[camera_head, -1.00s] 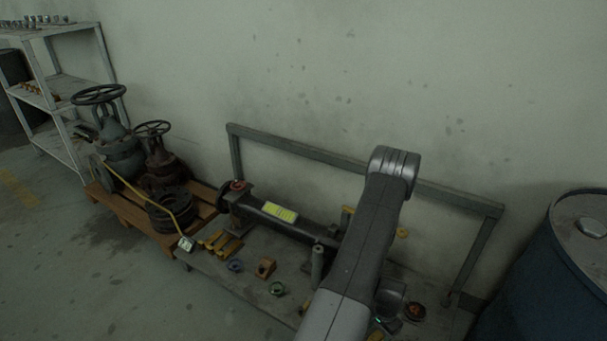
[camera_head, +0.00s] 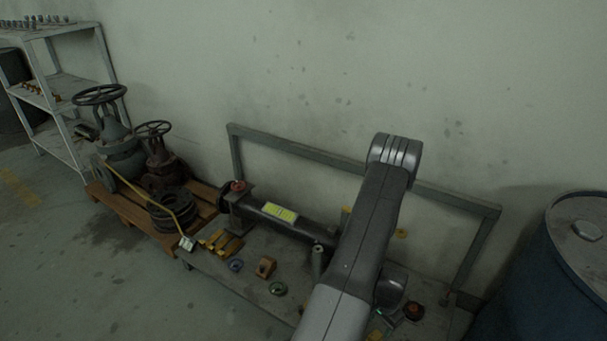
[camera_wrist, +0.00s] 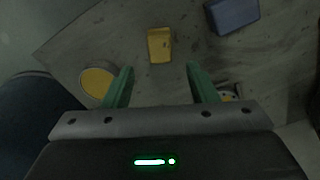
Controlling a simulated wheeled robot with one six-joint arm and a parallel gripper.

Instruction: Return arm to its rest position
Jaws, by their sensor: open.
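My gripper (camera_wrist: 160,88) shows in the wrist view with its two green fingers spread apart and nothing between them. It hangs above the grey work surface (camera_wrist: 90,45). A yellow block (camera_wrist: 159,45) lies beyond the fingertips, apart from them. In the head view my arm reaches up over the right part of the low bench (camera_head: 205,262), and its bent elbow stands in front of the wall. The gripper itself is mostly hidden behind my arm there.
A blue drum (camera_head: 545,275) stands close on the right. A grey frame rail (camera_head: 300,150) runs behind the bench, which carries a dark pipe with a yellow label (camera_head: 280,212). Old valves (camera_head: 120,150) sit on a pallet at left, near a shelf (camera_head: 65,85). The wall above is clear.

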